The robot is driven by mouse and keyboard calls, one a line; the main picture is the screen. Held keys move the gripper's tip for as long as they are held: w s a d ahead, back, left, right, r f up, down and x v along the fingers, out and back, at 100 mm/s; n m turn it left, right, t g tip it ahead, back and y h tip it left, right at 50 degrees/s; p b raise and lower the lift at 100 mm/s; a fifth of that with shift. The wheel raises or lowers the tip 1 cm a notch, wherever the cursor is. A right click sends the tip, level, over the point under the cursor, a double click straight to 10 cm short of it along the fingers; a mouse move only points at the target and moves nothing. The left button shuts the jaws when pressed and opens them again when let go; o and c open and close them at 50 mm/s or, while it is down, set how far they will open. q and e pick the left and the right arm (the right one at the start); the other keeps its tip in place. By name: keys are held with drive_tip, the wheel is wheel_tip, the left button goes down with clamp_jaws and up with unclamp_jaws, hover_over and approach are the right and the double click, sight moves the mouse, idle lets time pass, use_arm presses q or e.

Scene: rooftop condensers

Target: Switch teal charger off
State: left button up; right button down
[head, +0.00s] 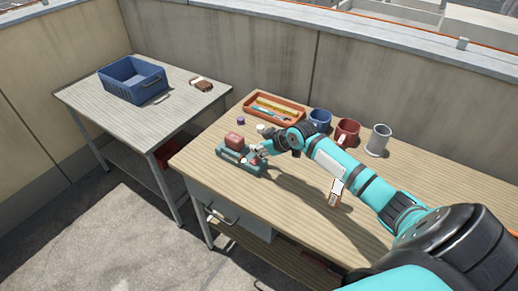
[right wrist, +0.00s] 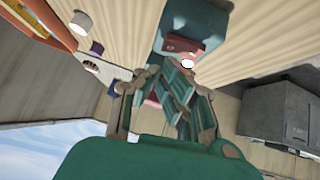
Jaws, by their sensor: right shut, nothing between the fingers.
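The teal charger (head: 229,155) sits near the left end of the wooden workbench, with a red block (head: 234,139) on its left part. My right gripper (head: 254,158) is shut and empty at the charger's right end, with its fingertips close to it; I cannot tell whether they touch. In the right wrist view the shut fingers (right wrist: 178,82) point towards a teal body, likely the charger (right wrist: 192,20), with a reddish part (right wrist: 182,44) and a small white spot beside the fingertips. The switch's position cannot be made out. My left gripper is not in view.
Behind stand an orange tray (head: 250,108) with long tools, a blue mug (head: 319,121), a red mug (head: 346,133) and a grey metal cup (head: 378,141). A small purple item (head: 240,121) lies behind the charger. A blue crate (head: 118,84) stands on the separate left table.

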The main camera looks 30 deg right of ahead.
drive_tip(key=shift+f, duration=0.45)
drive_tip(key=shift+d+f, duration=0.2)
drive_tip(key=shift+f, duration=0.2)
drive_tip(key=shift+r, duration=0.1)
drive_tip(key=shift+a, duration=0.15)
drive_tip(key=shift+s+a+r+p, duration=0.15)
drive_tip(key=shift+a+p, duration=0.1)
drive_tip(key=shift+p, duration=0.2)
drive_tip(key=shift+s+a+p, duration=0.1)
drive_tip(key=shift+a+p, duration=0.2)
drive_tip(key=shift+a, duration=0.1)
